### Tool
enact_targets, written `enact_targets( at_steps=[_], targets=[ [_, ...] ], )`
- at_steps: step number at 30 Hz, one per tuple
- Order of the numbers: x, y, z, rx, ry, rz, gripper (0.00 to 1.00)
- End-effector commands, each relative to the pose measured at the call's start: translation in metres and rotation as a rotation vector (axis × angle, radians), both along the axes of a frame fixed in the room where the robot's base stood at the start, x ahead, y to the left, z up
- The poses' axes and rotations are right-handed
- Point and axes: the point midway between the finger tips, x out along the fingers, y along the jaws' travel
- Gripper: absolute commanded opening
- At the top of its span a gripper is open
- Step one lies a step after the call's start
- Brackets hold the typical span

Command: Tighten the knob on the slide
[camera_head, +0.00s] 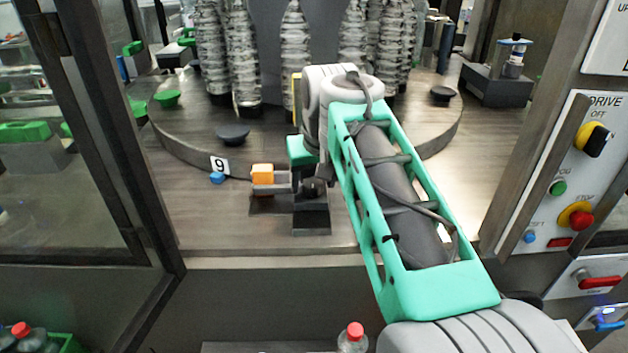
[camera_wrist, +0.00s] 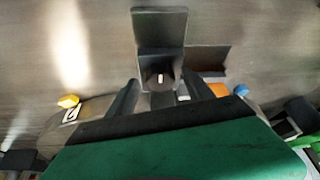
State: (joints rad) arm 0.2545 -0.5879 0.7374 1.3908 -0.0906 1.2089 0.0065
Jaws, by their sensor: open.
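The slide (camera_head: 311,218) is a dark metal block on the deck near its front edge. Its dark round knob (camera_head: 313,188) sits on top, just below my arm's end. In the wrist view the knob (camera_wrist: 160,80) carries a short white mark and lies between the dark fingers of my gripper (camera_wrist: 158,98). The gripper is open, one finger to each side of the knob. Whether either finger touches it, I cannot tell. In the head view my arm mostly hides the gripper (camera_head: 312,176). The slide (camera_wrist: 160,30) extends beyond the knob in the wrist view.
A round turntable (camera_head: 185,135) with wrapped columns stands behind. A drive panel (camera_head: 560,190) is at right. The deck at front left is clear.

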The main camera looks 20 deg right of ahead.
Motion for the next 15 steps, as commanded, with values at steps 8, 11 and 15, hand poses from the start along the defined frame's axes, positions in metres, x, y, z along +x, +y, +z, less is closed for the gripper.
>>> enact_targets(
  at_steps=[8,11,15],
  targets=[
    [0.0000,-0.0009,-0.0003,0.000,0.000,-0.002,0.54],
    [-0.0001,-0.0011,-0.0003,0.000,0.000,-0.002,0.46],
    [-0.0001,-0.0011,-0.0002,0.000,0.000,-0.002,0.35]
  ],
)
